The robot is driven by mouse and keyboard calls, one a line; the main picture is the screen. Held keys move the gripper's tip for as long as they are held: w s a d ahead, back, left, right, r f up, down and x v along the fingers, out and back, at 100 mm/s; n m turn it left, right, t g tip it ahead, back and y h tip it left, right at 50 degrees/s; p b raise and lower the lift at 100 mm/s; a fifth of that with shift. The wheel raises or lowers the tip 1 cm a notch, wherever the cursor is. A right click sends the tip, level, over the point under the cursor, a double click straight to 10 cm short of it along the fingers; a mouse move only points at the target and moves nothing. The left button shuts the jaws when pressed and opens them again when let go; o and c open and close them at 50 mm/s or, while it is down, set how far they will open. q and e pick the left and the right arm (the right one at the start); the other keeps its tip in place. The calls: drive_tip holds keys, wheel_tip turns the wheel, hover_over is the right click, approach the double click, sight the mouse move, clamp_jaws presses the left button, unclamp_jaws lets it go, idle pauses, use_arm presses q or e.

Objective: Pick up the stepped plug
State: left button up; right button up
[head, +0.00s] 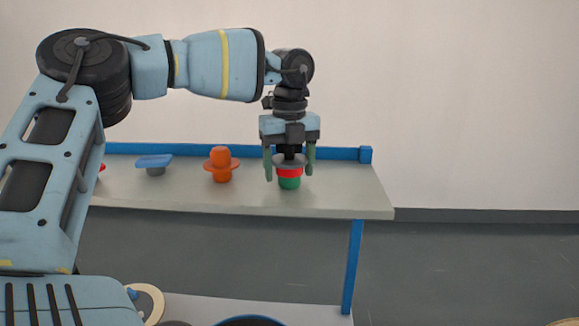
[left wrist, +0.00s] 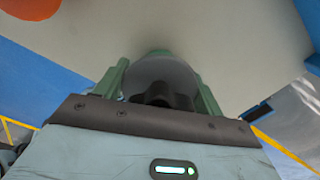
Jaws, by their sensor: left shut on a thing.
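The stepped piece (head: 289,172) at the table's right part has stacked bands: grey on top, red in the middle, green at the bottom. I take it for the stepped plug. My left gripper (head: 289,177) points straight down over it, with its two green fingers on either side. The gripper is shut on its upper part. The left wrist view shows its round grey top (left wrist: 165,75) between the fingers, with a dark part in front. I cannot tell if its base touches the table. My right gripper is not in view.
An orange flanged piece (head: 221,172) and a blue-topped grey piece (head: 154,164) stand to the left on the table (head: 345,195). A red piece (head: 102,167) is mostly hidden by my arm. A blue rail (head: 340,154) runs along the back. The table's right end is clear.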

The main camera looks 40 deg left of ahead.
sight(290, 150)
use_arm(q)
drive_tip(key=shift+r, duration=0.55)
wheel_tip(290, 150, up, 2)
drive_tip(key=shift+r+b, duration=0.1)
drive_tip(key=shift+b, duration=0.45)
drive_tip(key=s+a+r, duration=0.1)
drive_tip(key=s, duration=1.5)
drive_tip(key=shift+r, duration=0.2)
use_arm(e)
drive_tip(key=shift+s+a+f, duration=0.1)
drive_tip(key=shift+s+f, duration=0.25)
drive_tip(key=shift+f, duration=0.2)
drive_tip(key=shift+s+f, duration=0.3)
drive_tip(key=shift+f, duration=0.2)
use_arm(q)
drive_tip(key=shift+a, duration=0.2)
